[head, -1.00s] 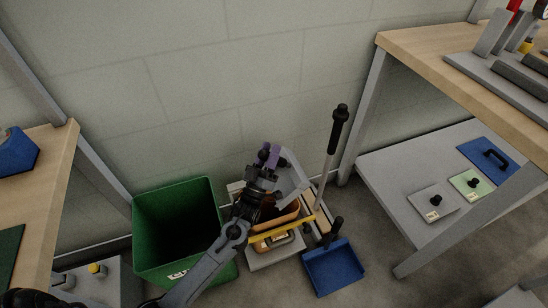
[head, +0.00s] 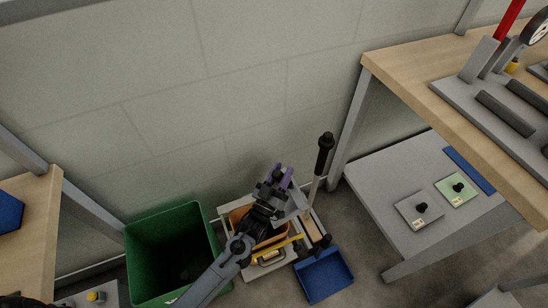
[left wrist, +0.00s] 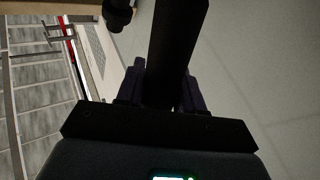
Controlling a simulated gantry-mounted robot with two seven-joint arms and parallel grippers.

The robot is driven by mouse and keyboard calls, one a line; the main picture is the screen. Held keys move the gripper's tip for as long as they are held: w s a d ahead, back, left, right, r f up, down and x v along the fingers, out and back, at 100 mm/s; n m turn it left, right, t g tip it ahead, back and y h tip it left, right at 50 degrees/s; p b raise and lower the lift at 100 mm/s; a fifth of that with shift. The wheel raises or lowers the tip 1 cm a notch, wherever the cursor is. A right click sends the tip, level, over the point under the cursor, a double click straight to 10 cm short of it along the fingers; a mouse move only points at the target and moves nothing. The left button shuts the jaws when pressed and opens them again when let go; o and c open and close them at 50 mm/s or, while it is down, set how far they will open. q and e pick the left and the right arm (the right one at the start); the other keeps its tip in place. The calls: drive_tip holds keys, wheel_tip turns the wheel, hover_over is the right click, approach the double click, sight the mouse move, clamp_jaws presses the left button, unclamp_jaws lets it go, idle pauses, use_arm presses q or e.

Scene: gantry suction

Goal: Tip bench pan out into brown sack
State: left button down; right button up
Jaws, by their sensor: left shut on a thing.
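My left gripper (head: 278,177), with purple fingertips, is shut on the dark handle (left wrist: 176,45) of a grey pan (head: 293,205). The handle stands between the fingers in the left wrist view. The pan hangs tilted just right of the gripper in the head view, partly hidden by it. An orange-brown open container (head: 239,214), which seems to be the brown sack, stands low beside and below the gripper; my arm covers much of it. I cannot tell what is inside the pan or the sack. My right gripper is not in view.
A green bin (head: 174,240) stands left of the sack. A blue dustpan (head: 323,273) lies on the floor at right. An upright pole with a black grip (head: 323,155) rises behind. A yellow bar (head: 283,244) crosses the sack's front. A shelved bench (head: 455,110) stands right.

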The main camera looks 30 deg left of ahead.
use_arm(q)
drive_tip(key=shift+s+d+r+m+p, duration=0.3)
drive_tip(key=shift+r+p, duration=0.05)
drive_tip(key=shift+w+d+g, duration=0.15)
drive_tip(key=shift+d+g, duration=0.05)
drive_tip(key=shift+g, duration=0.2)
drive_tip(key=w, duration=0.1)
drive_tip(key=w+d+m+g+p, duration=0.1)
drive_tip(key=w+d+m+g+h+p, duration=0.1)
drive_tip(key=w, duration=0.1)
drive_tip(key=shift+d+f, duration=0.25)
drive_tip(key=shift+f, duration=0.15)
drive_tip(key=shift+w+d+f+m+g+p, duration=0.35)
drive_tip(key=shift+w+d+m+g+p, duration=0.1)
drive_tip(key=shift+w+d+m+g, duration=0.25)
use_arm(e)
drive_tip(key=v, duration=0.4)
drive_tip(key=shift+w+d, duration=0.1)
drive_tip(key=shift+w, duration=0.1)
use_arm(q)
drive_tip(key=shift+a, duration=0.15)
